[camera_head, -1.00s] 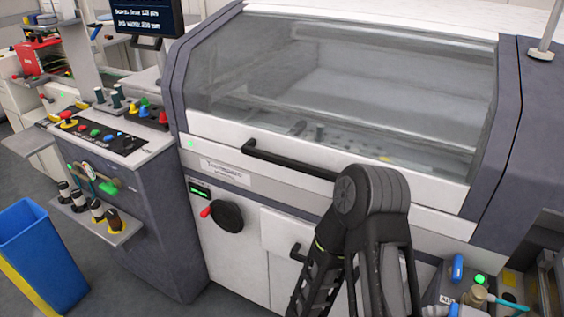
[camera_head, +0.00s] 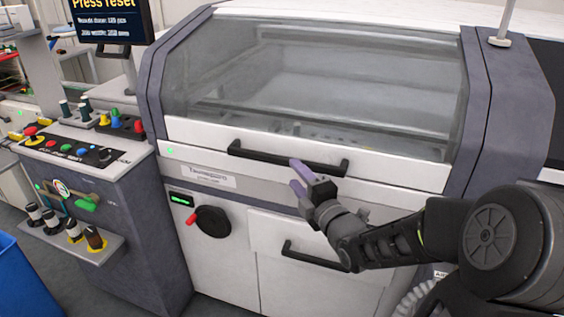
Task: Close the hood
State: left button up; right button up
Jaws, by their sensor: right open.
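The hood (camera_head: 385,140) is a broad, clear window with a white lower rim and dark side frames. It appears lowered, with its rim lying along the top of the machine's white front. A black bar handle (camera_head: 270,156) runs across the rim. My right gripper (camera_head: 298,176) has purple fingers and is open and empty. In the picture it is just below the right part of the handle; it does not appear to grip it. My right arm comes in from the lower right and covers part of the lower front. My left gripper is not in view.
A control console (camera_head: 85,150) with coloured buttons stands left of the machine. A screen (camera_head: 110,20) above it reads "Press reset". A blue bin (camera_head: 25,285) is at the lower left. A round black knob (camera_head: 210,228) and a lower door handle (camera_head: 312,257) are on the machine's front.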

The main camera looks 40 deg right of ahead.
aim_at(285, 163)
jog(key=shift+w+d+p, duration=0.2)
jog(key=shift+w+p, duration=0.05)
jog(key=shift+w, duration=1.05)
jog(key=shift+w+d+p, duration=0.2)
jog(key=shift+w+d, duration=0.05)
jog(key=shift+w, duration=1)
jog(key=shift+w+d+p, duration=0.2)
jog(key=shift+w+p, duration=0.05)
jog(key=shift+w, duration=1.05)
jog(key=shift+c, duration=0.2)
grip_shut()
